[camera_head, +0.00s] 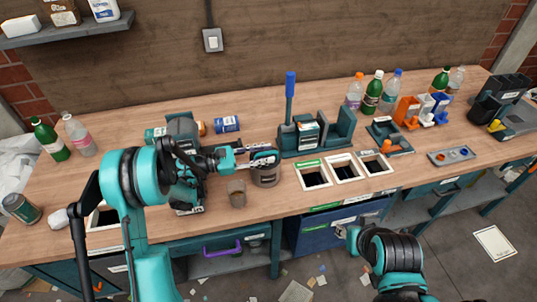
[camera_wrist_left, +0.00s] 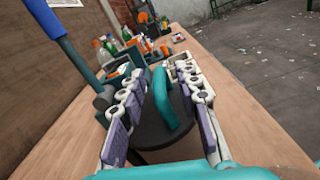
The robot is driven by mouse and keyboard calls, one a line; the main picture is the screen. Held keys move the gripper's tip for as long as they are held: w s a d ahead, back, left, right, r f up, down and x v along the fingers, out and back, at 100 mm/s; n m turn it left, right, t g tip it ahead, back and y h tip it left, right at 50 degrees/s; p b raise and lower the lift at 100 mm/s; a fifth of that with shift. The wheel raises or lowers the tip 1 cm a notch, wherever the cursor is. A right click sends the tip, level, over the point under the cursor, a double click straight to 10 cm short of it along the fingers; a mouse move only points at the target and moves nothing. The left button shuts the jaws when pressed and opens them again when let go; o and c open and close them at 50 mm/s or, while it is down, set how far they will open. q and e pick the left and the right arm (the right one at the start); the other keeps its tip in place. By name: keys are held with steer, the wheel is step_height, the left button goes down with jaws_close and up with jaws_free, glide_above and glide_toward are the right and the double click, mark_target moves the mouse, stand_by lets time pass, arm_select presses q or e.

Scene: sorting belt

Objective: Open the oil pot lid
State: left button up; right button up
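The oil pot (camera_head: 266,178) is a dark grey round pot on the wooden bench, left of the bench's square openings. In the left wrist view its dark lid (camera_wrist_left: 150,132) carries an arched teal handle (camera_wrist_left: 172,105). My left gripper (camera_head: 262,154) reaches over the pot from the left. In the left wrist view its fingers (camera_wrist_left: 163,75) are spread on both sides of the handle, with gaps visible, so it is open. The lid sits on the pot; the gripper partly hides it in the head view. My right gripper (camera_head: 354,252) hangs before the bench front, away from the pot; its finger opening is unclear.
A brown-grey cup (camera_head: 237,194) stands close left of the pot. A dark teal holder with a blue-handled tool (camera_head: 290,98) stands just behind. Several bottles (camera_head: 372,92) are at the back right. Three square openings (camera_head: 344,168) lie right of the pot.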

arm_select(q)
steer(key=shift+x, duration=0.85)
jaws_close()
steer(key=shift+r, duration=0.15)
